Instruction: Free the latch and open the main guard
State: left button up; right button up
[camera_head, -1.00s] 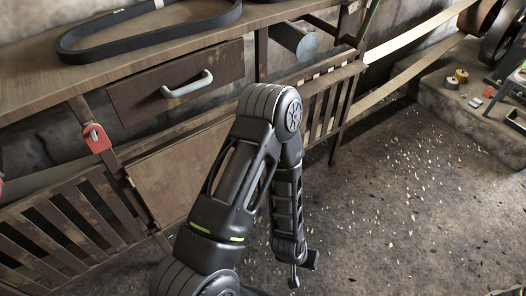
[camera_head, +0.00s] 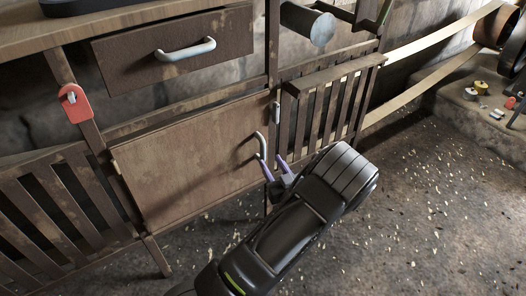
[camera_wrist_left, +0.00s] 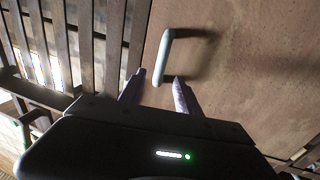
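The brown panel door (camera_head: 190,155), seemingly the main guard, appears closed in the frame below the drawer. Its grey bar handle (camera_head: 261,147) is upright near its right edge. A small pale fitting (camera_head: 277,112) on the post beside it may be the latch. My left gripper (camera_head: 275,164) has its two purple fingers apart at the handle. In the left wrist view the open fingers (camera_wrist_left: 159,84) point at the panel, with the handle (camera_wrist_left: 167,56) just ahead of and between the fingertips. I cannot tell whether they touch it. My right gripper is not in view.
A drawer (camera_head: 175,55) with a grey handle sits above the panel. A red plate (camera_head: 75,104) with a small grey part is on the left post. Slatted panels (camera_head: 325,110) flank the door. A flat belt (camera_head: 430,55) runs at right.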

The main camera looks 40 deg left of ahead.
aim_at(264, 151)
pick_arm(q)
jog(key=b+x, duration=0.1)
jog(key=x, duration=0.6)
jog(key=shift+w+a, duration=0.15)
jog(key=shift+a, duration=0.15)
grip_shut()
dwell(1.2)
